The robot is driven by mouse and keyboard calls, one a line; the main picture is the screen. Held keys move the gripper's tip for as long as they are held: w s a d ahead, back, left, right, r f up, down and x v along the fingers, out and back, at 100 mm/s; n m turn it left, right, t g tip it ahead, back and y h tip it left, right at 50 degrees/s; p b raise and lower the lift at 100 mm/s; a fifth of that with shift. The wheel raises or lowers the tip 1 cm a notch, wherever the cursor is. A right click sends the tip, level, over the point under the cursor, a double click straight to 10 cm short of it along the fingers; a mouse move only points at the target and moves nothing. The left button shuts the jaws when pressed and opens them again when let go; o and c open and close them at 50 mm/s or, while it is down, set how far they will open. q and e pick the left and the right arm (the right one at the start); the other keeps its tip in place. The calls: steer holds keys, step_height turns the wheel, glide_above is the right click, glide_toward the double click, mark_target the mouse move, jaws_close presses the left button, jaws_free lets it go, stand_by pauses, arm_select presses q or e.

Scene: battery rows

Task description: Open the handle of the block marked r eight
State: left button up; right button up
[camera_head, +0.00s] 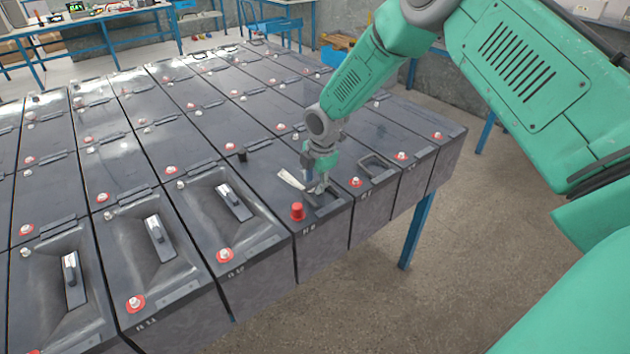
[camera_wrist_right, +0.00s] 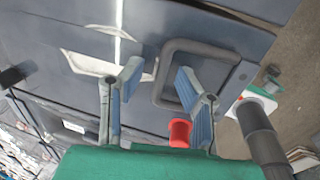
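The block marked r eight (camera_head: 322,238) is a dark grey battery at the front of its row, with a small label on its front edge and a red cap (camera_head: 297,211) on top. My right gripper (camera_head: 317,188) is low over its top, beside the cap. In the right wrist view the gripper (camera_wrist_right: 155,85) is open, with two blue-grey fingers spread. A grey loop handle (camera_wrist_right: 205,46) is partly between them; the right finger overlaps the loop's opening. I cannot tell whether it touches. The red cap (camera_wrist_right: 180,132) shows by the right finger. My left gripper is not in view.
Several similar batteries fill the blue-legged table. The block to the right (camera_head: 372,200) has a loop handle (camera_head: 378,166); the block to the left (camera_head: 228,215) has a handle in a recess. Open floor (camera_head: 440,290) lies to the right.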

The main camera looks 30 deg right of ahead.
steer(key=shift+a, duration=0.2)
steer(key=shift+a+r, duration=0.15)
jaws_close()
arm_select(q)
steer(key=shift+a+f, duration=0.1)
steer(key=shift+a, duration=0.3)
